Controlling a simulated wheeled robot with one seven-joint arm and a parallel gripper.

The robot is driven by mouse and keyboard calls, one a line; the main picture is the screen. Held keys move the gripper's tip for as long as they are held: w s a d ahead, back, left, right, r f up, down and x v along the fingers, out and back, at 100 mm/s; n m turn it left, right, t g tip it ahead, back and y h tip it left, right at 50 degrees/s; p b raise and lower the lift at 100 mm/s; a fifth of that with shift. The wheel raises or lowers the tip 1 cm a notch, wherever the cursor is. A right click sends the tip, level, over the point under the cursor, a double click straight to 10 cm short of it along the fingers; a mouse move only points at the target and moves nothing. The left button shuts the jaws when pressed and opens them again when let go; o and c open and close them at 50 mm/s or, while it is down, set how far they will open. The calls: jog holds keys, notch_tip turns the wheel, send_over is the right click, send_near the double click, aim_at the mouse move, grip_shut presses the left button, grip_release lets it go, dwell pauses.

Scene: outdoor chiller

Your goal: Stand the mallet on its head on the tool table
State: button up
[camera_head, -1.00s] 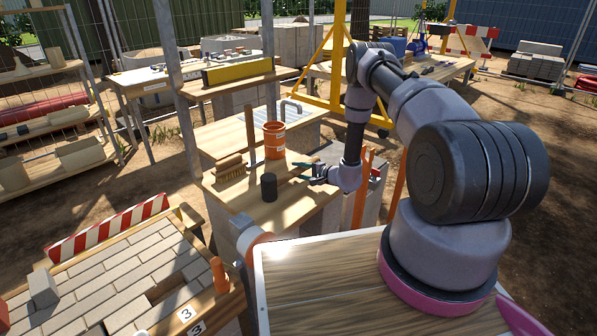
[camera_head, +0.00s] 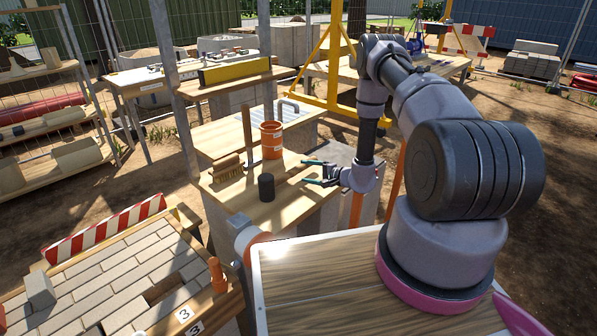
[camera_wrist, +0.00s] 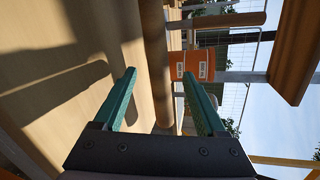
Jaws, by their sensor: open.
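The mallet's dark cylindrical head (camera_head: 266,187) sits on the wooden tool table (camera_head: 290,208). A wooden handle (camera_head: 247,132) shows behind it, between the brush and the orange bucket; where it joins the head is not clear. My gripper (camera_head: 306,172) is open and empty, to the right of the dark head and apart from it, pointing left low over the table. In the wrist view, a round wooden shaft (camera_wrist: 155,50) crosses ahead, between the green fingers (camera_wrist: 158,88) in the picture. Whether it lies within their reach I cannot tell.
The orange bucket (camera_head: 272,140) stands behind the gripper, and a brush (camera_head: 227,170) lies at the left of the table. The bucket also shows in the wrist view (camera_wrist: 192,65). A paving bench (camera_head: 110,270) stands at front left. Bare tabletop lies around the dark head.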

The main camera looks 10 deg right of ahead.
jog(key=v, duration=0.6)
jog(key=s+a+r+n+g+y, duration=0.1)
jog(key=a+r+n+g+y, duration=0.2)
jog(key=r, duration=0.9)
jog(key=s+a+r+n+g+y, duration=0.1)
jog(key=s+a+r+n+g, duration=0.3)
jog(key=r, duration=0.9)
jog(key=s+a+r+n+g+h, duration=0.1)
jog(key=s+a+r+g, duration=0.1)
jog(key=s+r, duration=0.3)
jog(key=s+a+r+g+h, duration=0.1)
jog(key=s+r+h, duration=0.15)
jog(key=r, duration=0.45)
jog(key=s+d+r+t+h, duration=0.2)
jog(key=s+d+r+h, duration=0.2)
jog(key=s+r, duration=0.3)
jog(key=s+d+r+t+h, duration=0.3)
jog(key=s+r, duration=0.3)
jog(key=s, duration=0.6)
jog(key=shift+d+r+t+h, duration=0.3)
jog(key=shift+d+r+h, duration=0.1)
jog(key=shift+d+h, duration=0.25)
